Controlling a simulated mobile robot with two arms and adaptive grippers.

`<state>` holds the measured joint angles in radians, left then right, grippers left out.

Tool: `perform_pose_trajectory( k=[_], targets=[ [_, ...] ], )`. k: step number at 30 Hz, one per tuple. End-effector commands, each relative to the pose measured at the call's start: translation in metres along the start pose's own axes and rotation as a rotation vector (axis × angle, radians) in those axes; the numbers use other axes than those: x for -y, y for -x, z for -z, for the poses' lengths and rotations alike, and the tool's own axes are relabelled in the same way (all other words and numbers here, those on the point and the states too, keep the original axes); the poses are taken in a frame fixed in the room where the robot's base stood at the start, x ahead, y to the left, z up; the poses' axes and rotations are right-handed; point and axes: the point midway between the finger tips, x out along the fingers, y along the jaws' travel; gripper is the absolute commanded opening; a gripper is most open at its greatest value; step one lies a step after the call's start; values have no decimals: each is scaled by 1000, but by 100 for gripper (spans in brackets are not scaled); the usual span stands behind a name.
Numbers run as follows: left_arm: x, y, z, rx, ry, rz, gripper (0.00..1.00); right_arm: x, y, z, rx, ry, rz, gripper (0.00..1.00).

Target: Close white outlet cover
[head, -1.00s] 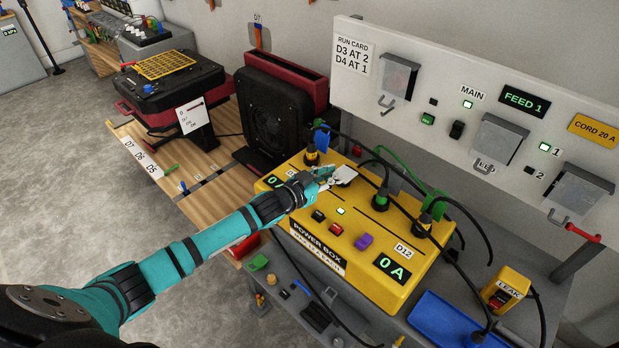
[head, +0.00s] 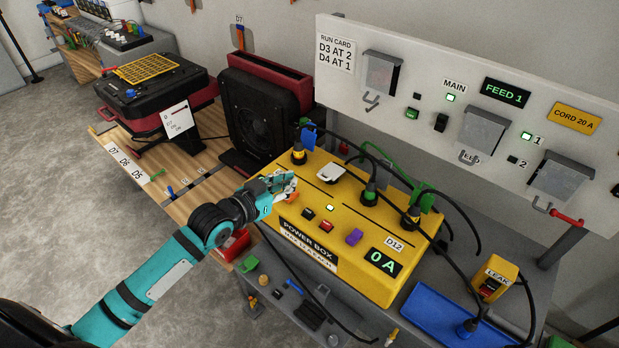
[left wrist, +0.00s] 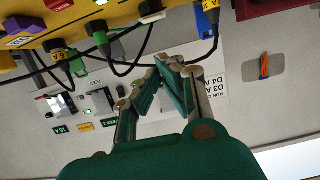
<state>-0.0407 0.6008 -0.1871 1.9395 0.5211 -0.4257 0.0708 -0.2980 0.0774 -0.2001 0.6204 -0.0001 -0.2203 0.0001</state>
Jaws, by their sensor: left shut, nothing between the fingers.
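The white outlet cover (head: 331,172) is on top of the yellow power box (head: 352,277), between the left black-and-yellow plug and the green-banded plug. It looks low over the box top, but I cannot tell whether it lies fully flat. In the left wrist view a small pale piece at the box edge (left wrist: 151,8) may be this cover. My left gripper (head: 291,186) is shut and empty, over the near-left part of the box, left of the cover and apart from it. Its fingers also show in the left wrist view (left wrist: 165,75). My right gripper is not in view.
Black cords arch from the plugs (head: 369,193) on the box. Buttons and a purple switch (head: 354,237) sit on its near side. A black fan unit (head: 258,112) stands behind left; a wall panel (head: 410,75) is behind. A blue tray (head: 440,312) lies at right.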

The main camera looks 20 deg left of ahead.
Motion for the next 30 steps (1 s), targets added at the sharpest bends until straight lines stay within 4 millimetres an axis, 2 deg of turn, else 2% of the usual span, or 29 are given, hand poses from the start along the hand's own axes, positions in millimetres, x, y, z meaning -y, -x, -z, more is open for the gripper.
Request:
perform_pose_trajectory(
  k=[4,8,21,24,30],
  targets=[
    [-2,1,4,7,-1,-16,0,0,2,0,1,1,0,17],
    [-2,-11,5,7,-5,-17,0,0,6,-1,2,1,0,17],
    [-4,-101,5,7,-6,-17,0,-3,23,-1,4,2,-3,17],
    [-4,-111,-11,12,-7,-17,0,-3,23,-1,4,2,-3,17],
    [-4,-123,-24,9,-8,-17,0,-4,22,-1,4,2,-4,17]
  ],
)
